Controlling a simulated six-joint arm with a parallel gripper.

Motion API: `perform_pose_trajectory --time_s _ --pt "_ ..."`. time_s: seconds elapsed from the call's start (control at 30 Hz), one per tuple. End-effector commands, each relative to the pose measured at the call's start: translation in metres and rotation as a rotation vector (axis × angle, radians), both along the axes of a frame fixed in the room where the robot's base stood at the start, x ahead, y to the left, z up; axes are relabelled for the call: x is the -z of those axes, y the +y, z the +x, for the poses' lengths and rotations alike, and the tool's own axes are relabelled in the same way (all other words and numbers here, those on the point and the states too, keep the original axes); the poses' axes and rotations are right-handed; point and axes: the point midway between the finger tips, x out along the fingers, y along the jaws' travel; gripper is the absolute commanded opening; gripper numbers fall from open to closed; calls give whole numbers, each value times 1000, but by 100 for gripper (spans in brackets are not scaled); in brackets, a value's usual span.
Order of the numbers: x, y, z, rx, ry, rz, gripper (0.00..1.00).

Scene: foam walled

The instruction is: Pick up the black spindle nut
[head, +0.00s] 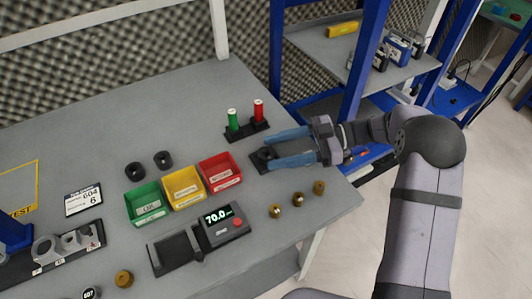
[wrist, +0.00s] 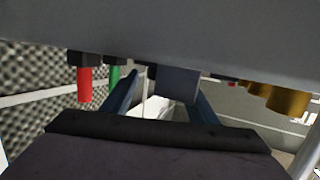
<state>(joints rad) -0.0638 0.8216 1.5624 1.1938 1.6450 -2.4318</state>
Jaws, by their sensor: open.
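My gripper (head: 267,152) is open low over the right part of the table, its two blue fingers pointing left. A dark object (head: 260,158) lies at the fingertips, partly hidden by them; I cannot tell if it is a nut. In the wrist view, where the table appears overhead, a dark grey block (wrist: 176,84) shows between the open fingers (wrist: 165,85). I cannot tell whether they touch it. Two black ring-shaped pieces, one on the left (head: 135,171) and one on the right (head: 163,160), stand behind the bins, well left of my gripper.
Green (head: 148,205), yellow (head: 184,187) and red (head: 221,171) bins stand left of my gripper. A black holder with green (head: 233,120) and red (head: 259,111) handles is just behind. Several brass pieces (head: 298,199) stand nearer the front edge, beside a scale (head: 222,226).

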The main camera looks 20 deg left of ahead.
Motion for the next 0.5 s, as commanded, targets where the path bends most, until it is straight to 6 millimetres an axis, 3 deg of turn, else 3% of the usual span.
perform_pose_trajectory --time_s 0.3,0.5 --pt "1 4 -1 1 0 0 54" --pt "1 4 -1 1 0 0 9"
